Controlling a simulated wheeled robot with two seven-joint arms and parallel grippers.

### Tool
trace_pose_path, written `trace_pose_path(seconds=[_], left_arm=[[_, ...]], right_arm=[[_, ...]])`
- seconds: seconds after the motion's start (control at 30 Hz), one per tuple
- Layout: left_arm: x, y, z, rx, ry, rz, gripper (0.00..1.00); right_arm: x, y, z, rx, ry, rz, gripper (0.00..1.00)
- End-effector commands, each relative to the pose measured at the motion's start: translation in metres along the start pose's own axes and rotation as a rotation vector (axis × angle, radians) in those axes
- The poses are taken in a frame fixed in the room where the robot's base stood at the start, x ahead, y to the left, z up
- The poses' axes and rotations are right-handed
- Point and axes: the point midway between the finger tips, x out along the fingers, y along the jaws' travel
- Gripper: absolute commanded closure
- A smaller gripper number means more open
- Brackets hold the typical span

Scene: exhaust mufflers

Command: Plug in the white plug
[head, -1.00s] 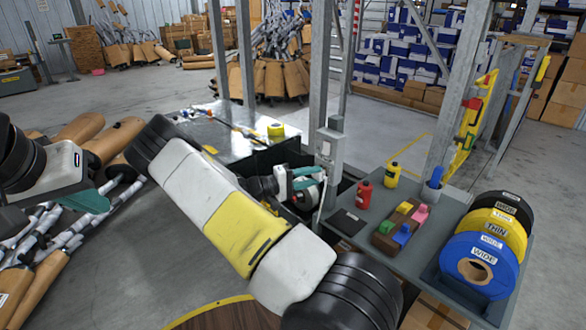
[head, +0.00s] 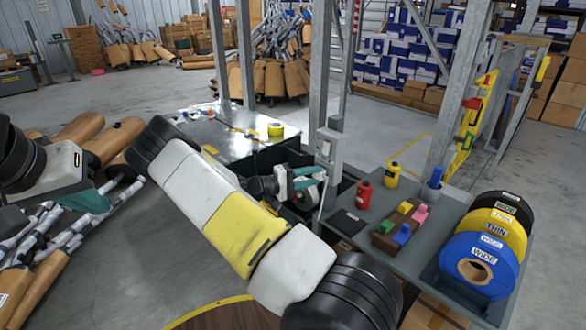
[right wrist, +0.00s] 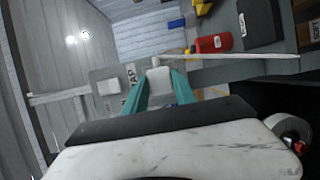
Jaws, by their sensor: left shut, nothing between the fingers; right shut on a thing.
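The white plug (right wrist: 160,80) is between the teal fingers of my right gripper (right wrist: 159,92) in the right wrist view. A thin white cord (right wrist: 245,56) runs to the right in that view. A grey box with a pale plate (right wrist: 108,87) is just left of the plug; I cannot tell whether they touch. In the head view my right gripper (head: 318,176) is beside the metal post, just below the grey outlet box (head: 326,146); the plug is too small to make out. My left gripper (head: 98,199) is shut and empty at the left.
A metal table (head: 235,140) stands behind my right arm. Mufflers (head: 85,138) lie at the left.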

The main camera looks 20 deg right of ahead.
Motion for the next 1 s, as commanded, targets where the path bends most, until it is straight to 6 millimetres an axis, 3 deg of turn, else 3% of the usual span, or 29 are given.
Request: trace_pose_path(seconds=[0.37,0.4,0.53,0.83,1.0], left_arm=[[0.0,0.0,0.0,0.0,0.0,0.0,1.0],[0.0,0.0,0.0,0.0,0.0,0.0,1.0],[0.0,0.0,0.0,0.0,0.0,0.0,1.0],[0.0,0.0,0.0,0.0,0.0,0.0,1.0],[0.0,0.0,0.0,0.0,0.0,0.0,1.0]], right_arm=[[0.008,0.0,-0.003,0.0,0.0,0.0,1.0],[0.008,0.0,-0.003,0.0,0.0,0.0,0.66],[0.008,0.0,-0.003,0.0,0.0,0.0,0.43],[0.006,0.0,-0.003,0.0,0.0,0.0,0.43],[-0.011,0.0,-0.004,0.001,0.004,-0.001,0.43]])
